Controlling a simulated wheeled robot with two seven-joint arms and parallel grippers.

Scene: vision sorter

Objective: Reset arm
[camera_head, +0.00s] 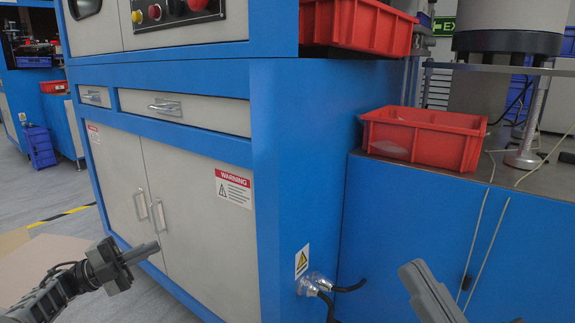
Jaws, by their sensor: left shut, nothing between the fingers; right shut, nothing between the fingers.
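My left gripper (141,253) comes in from the lower left, dark grey, its fingers shut together and empty. It is in front of the beige lower doors of the blue cabinet (290,190), below the door handles. My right gripper (418,275) shows at the lower right edge, grey, shut and empty, in front of the blue side panel. Most of the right arm is out of view.
A red bin (423,138) stands on the grey bench top at the right, holding something pale. Another red bin (356,24) is above it. Black cables leave a socket (314,284) low on the cabinet. Open floor (50,205) lies at the left.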

